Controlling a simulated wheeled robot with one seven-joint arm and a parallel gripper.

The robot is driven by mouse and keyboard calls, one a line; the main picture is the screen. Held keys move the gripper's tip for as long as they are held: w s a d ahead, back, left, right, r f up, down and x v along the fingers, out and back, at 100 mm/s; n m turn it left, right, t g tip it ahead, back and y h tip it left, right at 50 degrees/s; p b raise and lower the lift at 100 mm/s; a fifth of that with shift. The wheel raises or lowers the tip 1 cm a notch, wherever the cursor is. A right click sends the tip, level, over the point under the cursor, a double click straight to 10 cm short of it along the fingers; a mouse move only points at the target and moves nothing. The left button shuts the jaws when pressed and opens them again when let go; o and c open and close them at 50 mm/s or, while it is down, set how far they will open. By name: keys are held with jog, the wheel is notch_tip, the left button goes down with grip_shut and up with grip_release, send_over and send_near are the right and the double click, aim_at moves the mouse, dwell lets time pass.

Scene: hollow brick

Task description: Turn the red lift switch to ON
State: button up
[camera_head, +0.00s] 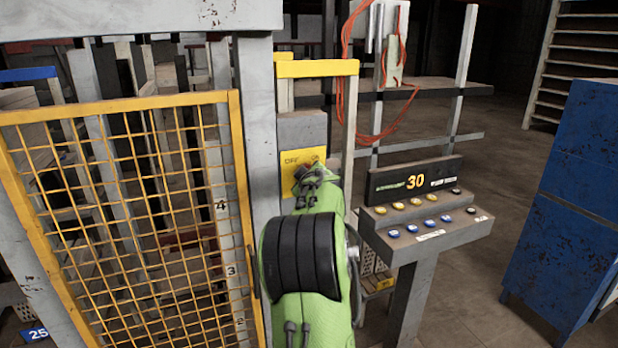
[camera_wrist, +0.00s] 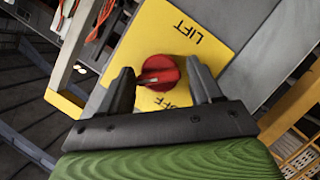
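The red lift switch (camera_wrist: 160,72) is a round knob on a yellow plate (camera_wrist: 163,36), seen in the wrist view. The plate reads LIFT and OFF, both inverted in this view. The knob's ridge points left and slightly down in the wrist view. My gripper (camera_wrist: 160,68) is open, with one dark finger on each side of the knob and visible gaps to it. Contact cannot be told. In the head view the yellow plate (camera_head: 289,168) shows on a grey post; my green arm covers the gripper and the knob there.
A yellow mesh gate (camera_head: 130,215) stands left of my arm. A control console (camera_head: 425,220) with several buttons and a display showing 30 stands to the right. A blue cabinet (camera_head: 570,190) is at far right. Orange cables (camera_head: 345,60) hang behind the post. Floor between console and cabinet is clear.

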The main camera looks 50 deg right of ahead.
jog(key=shift+o, duration=0.8)
jog(key=shift+r, duration=0.1)
jog(key=b+v, duration=0.2)
jog(key=v, duration=1.3)
jog(key=shift+s+a, duration=0.25)
jog(key=shift+s, duration=0.05)
